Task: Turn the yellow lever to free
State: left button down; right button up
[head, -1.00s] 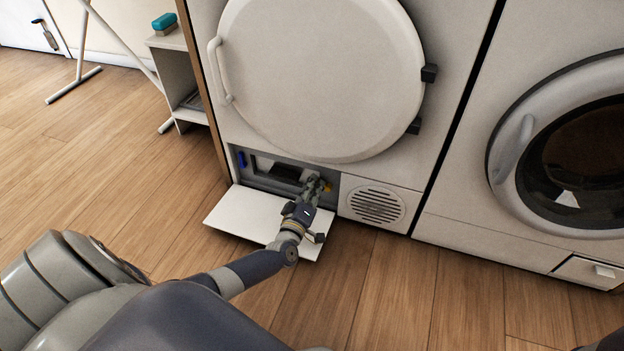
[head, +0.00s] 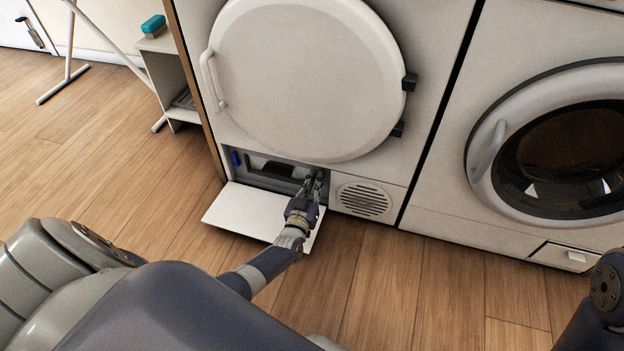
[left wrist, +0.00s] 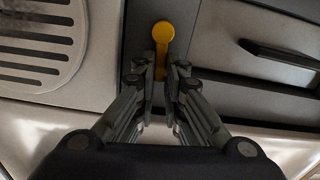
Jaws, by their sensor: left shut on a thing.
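The yellow lever (left wrist: 163,36) shows in the left wrist view, with its round hub at the top and its handle running down between my fingers. It sits on a dark panel inside the open low compartment (head: 262,168) of the left machine. My left gripper (left wrist: 160,76) is shut on the lever's handle, with a finger on each side. In the head view my left gripper (head: 315,183) reaches into the right end of the compartment and hides most of the lever.
The compartment's white flap (head: 245,213) lies open below my left arm. A round vent grille (head: 364,199) is right of the compartment, and a big round door (head: 308,80) is above. A second machine's glass door (head: 570,155) stands right. The wooden floor in front is clear.

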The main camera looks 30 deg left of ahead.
pick_arm(q)
jog(key=shift+d+m, duration=0.25)
jog(key=shift+m, duration=0.35)
jog(key=c, duration=1.7)
grip_release()
jog(key=shift+w, duration=0.1)
